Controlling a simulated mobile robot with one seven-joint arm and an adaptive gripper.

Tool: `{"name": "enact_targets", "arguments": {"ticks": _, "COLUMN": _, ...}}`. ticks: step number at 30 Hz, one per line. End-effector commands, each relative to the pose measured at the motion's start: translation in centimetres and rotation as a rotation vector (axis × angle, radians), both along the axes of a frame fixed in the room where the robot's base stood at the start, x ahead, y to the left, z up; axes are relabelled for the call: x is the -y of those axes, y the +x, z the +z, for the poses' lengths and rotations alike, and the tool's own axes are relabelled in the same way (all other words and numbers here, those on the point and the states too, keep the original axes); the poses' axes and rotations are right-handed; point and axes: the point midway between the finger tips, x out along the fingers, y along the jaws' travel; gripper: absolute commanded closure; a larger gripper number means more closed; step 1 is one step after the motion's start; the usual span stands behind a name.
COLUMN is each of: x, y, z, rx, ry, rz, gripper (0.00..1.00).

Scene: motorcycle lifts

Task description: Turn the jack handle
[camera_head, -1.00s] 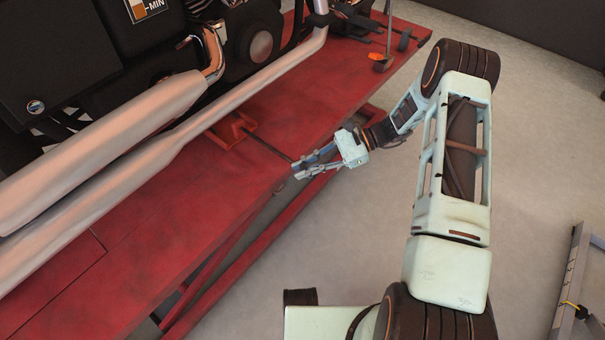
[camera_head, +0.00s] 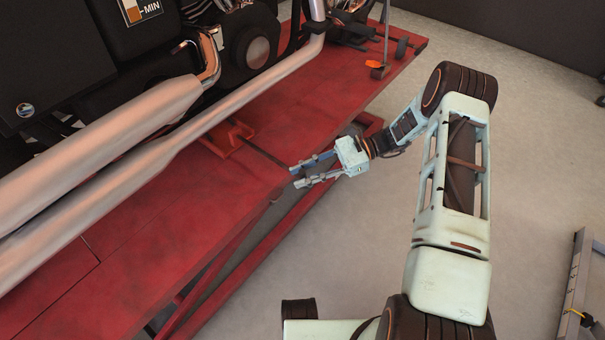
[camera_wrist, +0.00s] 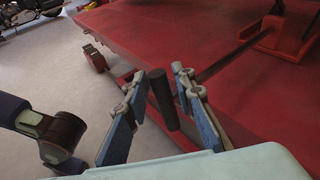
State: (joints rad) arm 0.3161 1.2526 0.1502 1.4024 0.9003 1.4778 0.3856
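The red jack (camera_head: 228,138) sits on the red lift platform under the motorcycle. It also shows at the upper right of the wrist view (camera_wrist: 285,36). A thin dark rod (camera_wrist: 232,60) runs from it towards the platform's edge, to the dark cylindrical grip of the jack handle (camera_wrist: 163,100). My gripper (camera_head: 296,176) is at the platform's edge near the rod's outer end. In the wrist view its two blue-grey fingers (camera_wrist: 158,76) are apart, with the handle grip between them. I see gaps beside the grip. The handle grip is hard to make out in the head view.
The red lift platform (camera_head: 150,235) extends under the motorcycle, whose exhaust pipes (camera_head: 130,125) run above it. Red lift struts (camera_head: 235,265) stand below the edge. Grey floor (camera_head: 540,150) is open to the right. A metal frame (camera_head: 575,275) stands at the lower right.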

Motion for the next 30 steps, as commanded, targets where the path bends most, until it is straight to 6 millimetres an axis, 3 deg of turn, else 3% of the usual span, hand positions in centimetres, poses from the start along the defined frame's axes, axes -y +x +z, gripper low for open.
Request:
{"name": "enact_targets", "arguments": {"ticks": 13, "x": 0.8, "y": 0.3, "z": 0.3, "rx": 0.002, "ry": 0.001, "rz": -0.001, "gripper": 0.68}}
{"name": "enact_targets", "arguments": {"ticks": 24, "x": 7.8, "y": 2.3, "z": 2.1, "rx": 0.003, "ry": -0.001, "rz": -0.004, "gripper": 0.68}}
{"name": "enact_targets", "arguments": {"ticks": 30, "x": 10.4, "y": 3.0, "z": 2.8, "rx": 0.003, "ry": 0.0, "rz": -0.002, "gripper": 0.68}}
